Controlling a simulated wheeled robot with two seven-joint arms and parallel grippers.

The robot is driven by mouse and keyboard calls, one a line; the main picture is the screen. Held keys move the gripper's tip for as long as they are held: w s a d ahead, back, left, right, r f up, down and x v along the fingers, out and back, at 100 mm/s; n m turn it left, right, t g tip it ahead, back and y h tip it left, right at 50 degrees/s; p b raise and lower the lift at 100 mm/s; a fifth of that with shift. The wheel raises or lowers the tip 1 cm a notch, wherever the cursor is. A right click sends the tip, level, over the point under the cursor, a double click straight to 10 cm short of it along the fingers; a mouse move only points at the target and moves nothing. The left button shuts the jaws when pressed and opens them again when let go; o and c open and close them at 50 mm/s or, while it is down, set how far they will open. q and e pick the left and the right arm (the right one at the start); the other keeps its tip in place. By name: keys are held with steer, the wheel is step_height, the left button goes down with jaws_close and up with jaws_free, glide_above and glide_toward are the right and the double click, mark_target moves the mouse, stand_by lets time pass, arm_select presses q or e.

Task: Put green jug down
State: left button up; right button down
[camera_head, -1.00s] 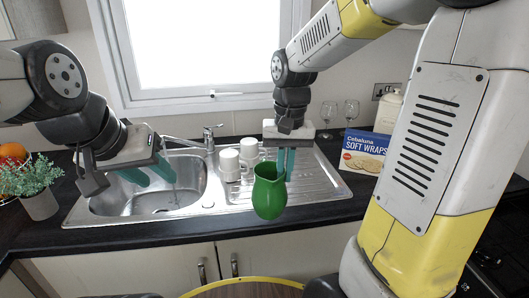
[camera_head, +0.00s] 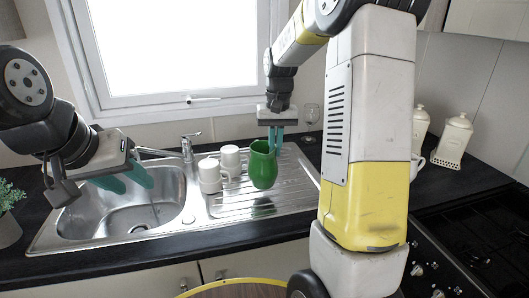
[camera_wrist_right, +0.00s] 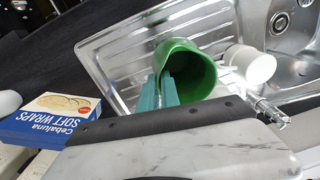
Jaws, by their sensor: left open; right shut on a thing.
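The green jug (camera_head: 263,166) is upright over the ribbed drainer of the steel sink (camera_head: 232,204), right of the white mugs. It also shows in the right wrist view (camera_wrist_right: 188,62), with its open mouth facing the camera. My right gripper (camera_head: 276,140) is shut on the jug at its back right side; the teal fingers also show in the right wrist view (camera_wrist_right: 164,92). I cannot tell whether the jug's base touches the drainer. My left gripper (camera_head: 128,180) is open and empty above the sink bowl.
Two white mugs (camera_head: 211,176) (camera_head: 231,159) stand on the drainer left of the jug. A tap (camera_head: 188,146) is behind the bowl. A wraps box (camera_wrist_right: 52,118) is beside the drainer. White canisters (camera_head: 453,141) and a hob (camera_head: 470,240) are at right. The drainer's front is clear.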

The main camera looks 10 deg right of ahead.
steer(key=shift+w+d, duration=0.25)
steer(key=shift+w, duration=0.25)
steer(key=shift+f, duration=1.95)
steer(key=c, duration=1.6)
jaws_free()
